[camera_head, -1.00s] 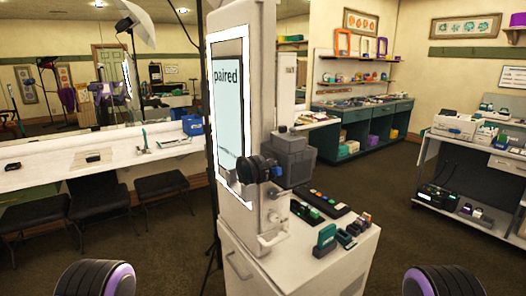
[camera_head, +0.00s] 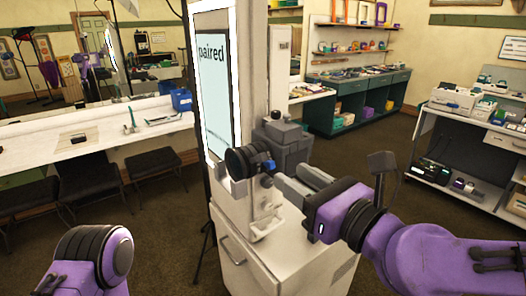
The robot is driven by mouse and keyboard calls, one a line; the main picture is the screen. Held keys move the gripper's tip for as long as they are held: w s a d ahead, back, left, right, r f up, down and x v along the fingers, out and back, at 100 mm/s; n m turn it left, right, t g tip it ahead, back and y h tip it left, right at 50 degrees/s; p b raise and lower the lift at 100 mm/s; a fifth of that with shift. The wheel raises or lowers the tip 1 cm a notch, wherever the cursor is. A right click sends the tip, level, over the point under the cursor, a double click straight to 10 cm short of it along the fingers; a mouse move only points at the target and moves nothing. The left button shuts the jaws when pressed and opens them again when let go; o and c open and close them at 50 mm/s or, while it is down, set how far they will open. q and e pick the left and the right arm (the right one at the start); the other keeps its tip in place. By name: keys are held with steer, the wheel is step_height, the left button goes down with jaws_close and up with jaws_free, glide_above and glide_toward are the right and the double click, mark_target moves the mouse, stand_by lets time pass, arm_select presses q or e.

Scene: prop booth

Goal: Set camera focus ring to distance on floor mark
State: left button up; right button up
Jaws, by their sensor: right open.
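The camera (camera_head: 285,142) is a dark grey box on the side of the white booth column, its black round lens (camera_head: 239,163) facing left. A small blue part (camera_head: 270,166) shows just behind the lens. My right gripper (camera_head: 284,178) is open, its grey fingers pointing left, close below and right of the lens and the camera body. I cannot tell whether a finger touches the camera. Nothing shows between the fingers. Of my left arm only a purple link shows at the lower left; its gripper is out of view. I cannot make out a floor mark or any scale on the ring.
A lit screen (camera_head: 212,85) reading "paired" is set in the column. A white cabinet (camera_head: 262,255) stands below the camera, its top partly hidden by my right arm. A white counter (camera_head: 105,125) with black stools is at left, a loaded shelf cart (camera_head: 470,140) at right.

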mark_target(264, 157)
steer(key=p+x, duration=0.1)
steer(key=x, duration=0.2)
steer(key=p+x, duration=0.1)
steer(key=x, duration=0.3)
steer(key=p+x, duration=0.2)
steer(key=x, duration=0.2)
steer(key=shift+w+d+f, duration=0.15)
steer(key=shift+w+f, duration=0.15)
steer(key=shift+f, duration=0.05)
steer(key=shift+w+f, duration=0.2)
steer(key=shift+w, duration=0.2)
steer(key=shift+s, duration=0.1)
steer(key=shift+s+r, duration=0.15)
steer(key=shift+s, duration=0.05)
steer(key=c, duration=0.4)
arm_select(q)
steer(key=r, duration=0.2)
steer(key=w+r, duration=0.1)
steer(key=r, duration=0.1)
steer(key=shift+r, duration=0.15)
arm_select(e)
steer(key=shift+d, duration=0.1)
jaws_close()
